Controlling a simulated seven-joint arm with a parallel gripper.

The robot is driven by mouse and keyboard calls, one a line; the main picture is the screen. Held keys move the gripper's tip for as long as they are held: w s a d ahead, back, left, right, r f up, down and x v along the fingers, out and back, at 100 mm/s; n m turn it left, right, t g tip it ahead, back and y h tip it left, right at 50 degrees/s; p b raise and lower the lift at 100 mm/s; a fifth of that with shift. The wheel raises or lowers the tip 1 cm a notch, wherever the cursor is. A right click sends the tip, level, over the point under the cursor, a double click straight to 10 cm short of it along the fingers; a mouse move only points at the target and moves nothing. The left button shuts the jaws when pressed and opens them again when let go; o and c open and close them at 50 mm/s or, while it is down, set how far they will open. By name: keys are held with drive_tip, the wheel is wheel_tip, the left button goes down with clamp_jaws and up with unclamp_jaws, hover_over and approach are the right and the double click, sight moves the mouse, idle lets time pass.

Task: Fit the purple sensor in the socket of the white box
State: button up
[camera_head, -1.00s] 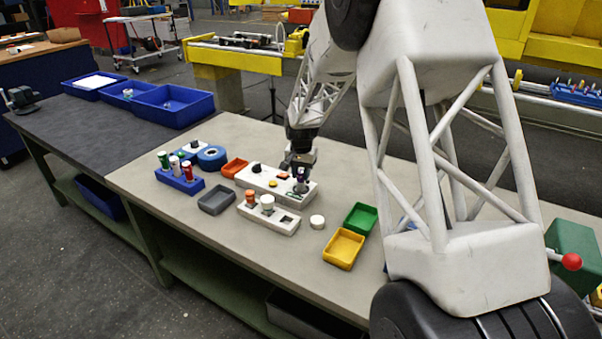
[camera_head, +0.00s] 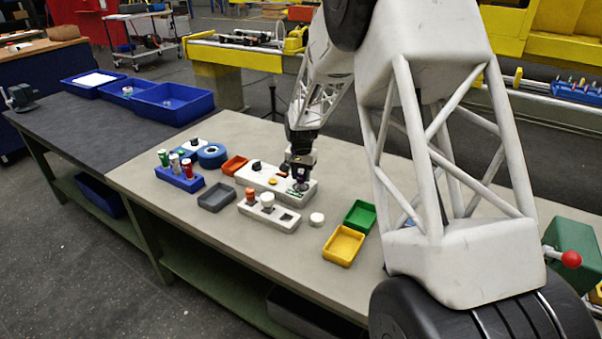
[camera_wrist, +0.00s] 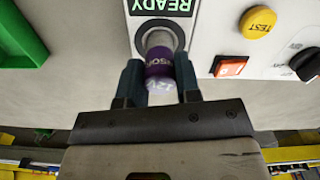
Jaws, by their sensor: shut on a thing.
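The white box (camera_head: 256,178) stands on the bench in the head view. In the wrist view its panel (camera_wrist: 212,42) carries a green READY sign (camera_wrist: 160,5) beside the round, dark-ringed socket (camera_wrist: 142,28). The purple sensor (camera_wrist: 159,62) has a grey metal end, which overlaps the ring and points into the socket. I cannot tell how deep it sits. My gripper (camera_wrist: 158,84) is shut on the sensor, one dark finger on each side. In the head view my gripper (camera_head: 300,183) is low over the right end of the box, and the sensor is mostly hidden.
The panel also has a yellow TEST button (camera_wrist: 258,22), an orange switch (camera_wrist: 229,67) and a black knob (camera_wrist: 306,64). A white block with pegs (camera_head: 284,222), a white disc (camera_head: 317,219), a green tray (camera_head: 361,216) and a yellow tray (camera_head: 343,246) are near.

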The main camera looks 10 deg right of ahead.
drive_tip(key=shift+f, duration=0.7)
drive_tip(key=o, duration=1)
drive_tip(key=shift+r, duration=0.15)
drive_tip(key=shift+r, duration=3.35)
drive_tip(key=shift+r, duration=0.1)
